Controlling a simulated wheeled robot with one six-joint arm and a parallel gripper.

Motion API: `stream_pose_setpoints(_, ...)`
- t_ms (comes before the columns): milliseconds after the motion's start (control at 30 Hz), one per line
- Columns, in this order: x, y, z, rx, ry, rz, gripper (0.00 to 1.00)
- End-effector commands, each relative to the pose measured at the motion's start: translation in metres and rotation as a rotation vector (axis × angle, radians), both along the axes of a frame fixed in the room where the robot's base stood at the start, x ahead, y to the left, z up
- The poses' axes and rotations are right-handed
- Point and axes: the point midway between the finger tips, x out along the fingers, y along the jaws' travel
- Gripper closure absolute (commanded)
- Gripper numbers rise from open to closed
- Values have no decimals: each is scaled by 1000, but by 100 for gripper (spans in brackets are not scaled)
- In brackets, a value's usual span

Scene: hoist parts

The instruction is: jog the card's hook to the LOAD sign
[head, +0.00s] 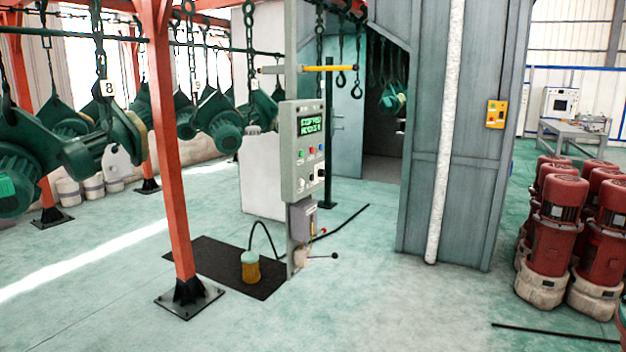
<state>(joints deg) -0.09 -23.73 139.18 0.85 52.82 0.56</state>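My gripper is not in view. A grey control panel (302,150) stands on a post in the middle. Its green-lit screen (310,126) seems to read "STOPPED" above a hook line; the number is hard to make out. Coloured buttons and knobs (311,151) sit below. Chain hooks hang from an overhead rail; a number tag (108,88) at left reads 8. Green hoist motors (219,122) hang at left. Empty hooks (341,79) hang right of the panel. A yellow bar (319,68) sits above the panel; no lettering shows on it. I cannot see a card or readable LOAD sign.
A red post (170,150) on a dark foot plate stands left of the panel. A dark mat (215,262) bears a yellow can-like thing (250,268) with a cable. A grey booth (460,150) and red motors (558,225) stand right.

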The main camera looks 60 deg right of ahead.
Motion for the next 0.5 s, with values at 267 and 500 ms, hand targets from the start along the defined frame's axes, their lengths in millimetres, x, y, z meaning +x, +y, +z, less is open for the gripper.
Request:
stream_pose_setpoints(267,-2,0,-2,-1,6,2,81)
stream_pose_setpoints(500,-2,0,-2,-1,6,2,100)
